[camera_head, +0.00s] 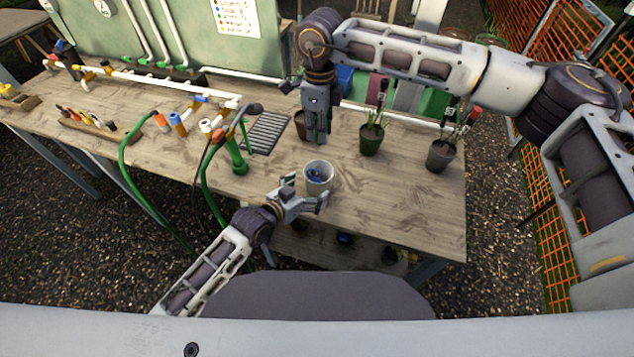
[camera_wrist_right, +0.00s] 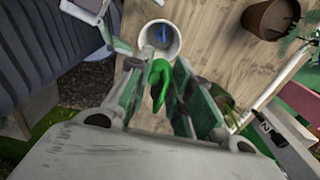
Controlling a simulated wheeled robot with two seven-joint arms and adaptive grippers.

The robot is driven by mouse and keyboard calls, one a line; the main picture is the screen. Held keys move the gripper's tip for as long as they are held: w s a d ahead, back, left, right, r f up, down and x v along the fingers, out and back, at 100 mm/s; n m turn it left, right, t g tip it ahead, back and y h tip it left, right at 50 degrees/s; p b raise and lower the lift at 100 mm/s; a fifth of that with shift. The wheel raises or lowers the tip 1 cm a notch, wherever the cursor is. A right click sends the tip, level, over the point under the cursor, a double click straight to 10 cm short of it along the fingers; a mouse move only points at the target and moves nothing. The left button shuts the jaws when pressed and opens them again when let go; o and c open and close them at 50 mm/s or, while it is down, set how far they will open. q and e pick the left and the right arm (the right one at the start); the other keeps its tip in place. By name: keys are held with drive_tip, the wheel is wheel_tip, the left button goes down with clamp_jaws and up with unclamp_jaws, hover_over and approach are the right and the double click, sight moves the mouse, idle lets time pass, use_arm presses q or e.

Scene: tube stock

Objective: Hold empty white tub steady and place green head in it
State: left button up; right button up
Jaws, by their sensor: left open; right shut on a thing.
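The white tub (camera_head: 319,188) stands upright on the wooden table near its front edge, with something blue (camera_head: 317,175) inside it. In the right wrist view the tub (camera_wrist_right: 176,52) is at the top, with the blue thing (camera_wrist_right: 162,38) in it. My left gripper (camera_head: 307,193) is open at the tub's front left; I cannot tell if its fingers touch the tub. My right gripper (camera_head: 317,138) points down above the table, behind the tub. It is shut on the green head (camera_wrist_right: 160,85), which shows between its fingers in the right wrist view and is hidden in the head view.
Potted plants (camera_head: 371,140) stand right of the tub, and a brown pot (camera_head: 300,124) is beside my right gripper. A green hose fitting (camera_head: 237,158) and a dark grate (camera_head: 267,132) are to the left. The table's right front is clear.

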sight(317, 181)
use_arm(q)
drive_tip(key=shift+x, duration=2.55)
drive_tip(key=c, duration=1.1)
